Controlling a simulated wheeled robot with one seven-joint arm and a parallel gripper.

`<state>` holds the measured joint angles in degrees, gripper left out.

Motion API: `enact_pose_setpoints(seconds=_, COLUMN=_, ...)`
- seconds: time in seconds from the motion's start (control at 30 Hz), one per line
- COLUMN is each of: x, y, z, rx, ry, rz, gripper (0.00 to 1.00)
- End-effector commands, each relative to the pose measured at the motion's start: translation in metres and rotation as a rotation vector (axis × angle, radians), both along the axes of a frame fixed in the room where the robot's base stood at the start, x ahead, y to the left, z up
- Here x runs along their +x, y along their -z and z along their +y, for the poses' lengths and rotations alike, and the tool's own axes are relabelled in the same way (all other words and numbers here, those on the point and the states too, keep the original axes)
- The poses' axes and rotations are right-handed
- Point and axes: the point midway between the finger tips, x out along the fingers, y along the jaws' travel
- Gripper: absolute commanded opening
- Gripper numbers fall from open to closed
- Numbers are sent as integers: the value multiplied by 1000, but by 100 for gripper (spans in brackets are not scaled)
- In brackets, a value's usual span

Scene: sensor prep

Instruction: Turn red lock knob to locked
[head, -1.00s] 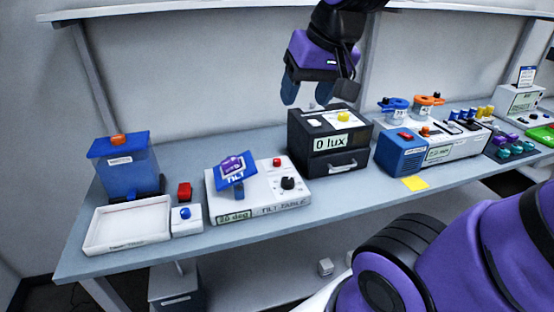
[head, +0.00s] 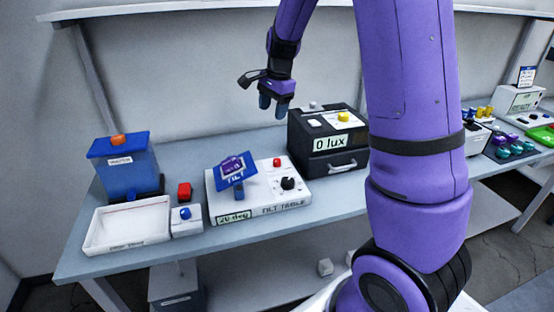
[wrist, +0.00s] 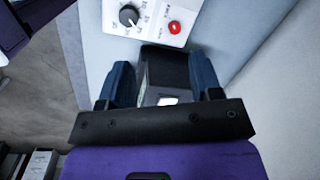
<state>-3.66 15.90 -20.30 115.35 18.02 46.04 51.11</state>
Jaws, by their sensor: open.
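The red lock knob (head: 277,162) stands on the white tilt table (head: 295,200), behind the black dial (head: 288,183). In the wrist view the red knob (wrist: 174,27) sits near the top, right of the black dial (wrist: 128,15); small lettering beside it is too blurred to read. My gripper (head: 273,108) hangs above the bench, higher than the knob, left of the black lux box. Its blue fingers (wrist: 160,75) are apart, with nothing held. The knob lies beyond the fingertips in the wrist view, not between them.
The black lux box (head: 335,165) stands right of the tilt table. A blue tilted plate (head: 236,168) rises from the table's left part.

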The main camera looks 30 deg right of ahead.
Motion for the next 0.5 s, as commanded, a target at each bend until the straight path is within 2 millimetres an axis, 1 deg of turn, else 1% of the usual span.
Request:
enact_pose_setpoints(seconds=0.03, x=10, y=16, z=-6, rx=-4, ry=50, rz=24, gripper=59)
enact_pose_setpoints(seconds=0.2, x=40, y=64, z=-28, rx=-21, ry=228, rz=80, gripper=59)
enact_pose_setpoints(seconds=0.3, x=53, y=90, z=-40, rx=-38, ry=322, rz=105, gripper=59)
enact_pose_setpoints(seconds=0.4, x=62, y=112, z=-51, rx=-54, ry=394, rz=125, gripper=59)
enact_pose_setpoints(seconds=0.5, x=68, y=126, z=-57, rx=-64, ry=442, rz=136, gripper=59)
